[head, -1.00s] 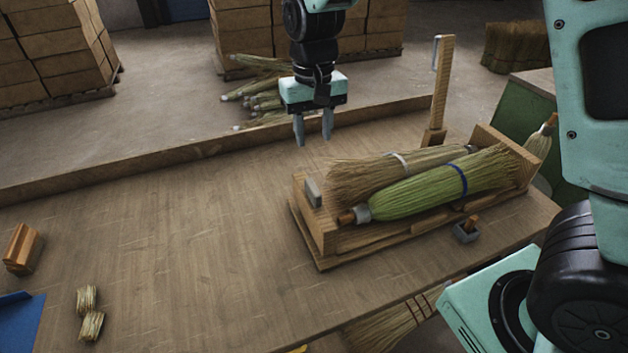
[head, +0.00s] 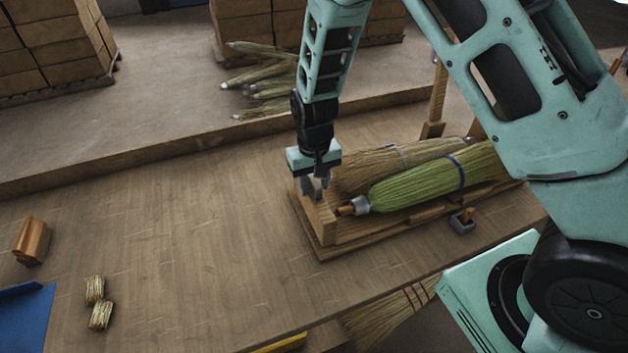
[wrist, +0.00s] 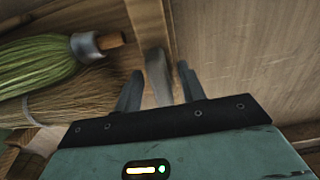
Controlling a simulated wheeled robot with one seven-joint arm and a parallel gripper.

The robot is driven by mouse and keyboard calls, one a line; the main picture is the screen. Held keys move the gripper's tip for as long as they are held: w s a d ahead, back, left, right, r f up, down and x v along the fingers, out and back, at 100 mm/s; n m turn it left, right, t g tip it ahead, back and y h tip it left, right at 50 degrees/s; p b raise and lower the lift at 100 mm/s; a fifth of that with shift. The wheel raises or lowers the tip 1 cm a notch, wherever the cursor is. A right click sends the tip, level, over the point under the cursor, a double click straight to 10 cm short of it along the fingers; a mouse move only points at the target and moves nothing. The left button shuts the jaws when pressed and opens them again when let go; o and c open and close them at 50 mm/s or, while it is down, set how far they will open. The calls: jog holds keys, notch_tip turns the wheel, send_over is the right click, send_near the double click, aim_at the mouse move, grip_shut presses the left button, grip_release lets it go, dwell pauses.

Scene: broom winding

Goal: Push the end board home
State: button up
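The wooden end board (head: 322,218) stands upright at the left end of the wooden cradle (head: 365,243). In the wrist view, the end board (wrist: 148,22) runs up from the grey tab (wrist: 157,75). My gripper (head: 313,190) is down at the top of the end board. In the wrist view, my gripper (wrist: 160,85) has its fingers apart, one on each side of the tab, with gaps visible. A green broom (head: 420,188) with a blue band and a tan broom (head: 375,168) lie in the cradle. My arm hides the cradle's right end.
An upright wooden post (head: 437,100) stands behind the cradle. A small grey clamp-like block (head: 462,221) sits at its front. The bench's middle is clear.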

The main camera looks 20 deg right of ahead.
grip_shut()
jog(key=d+b, duration=0.1)
jog(key=d, duration=0.8)
jog(key=shift+b, duration=0.3)
grip_release()
jog(key=shift+d, duration=0.1)
jog(key=shift+r, duration=0.45)
notch_tip(320, 180, up, 16)
jog(key=b, duration=0.2)
jog(key=shift+r, duration=0.25)
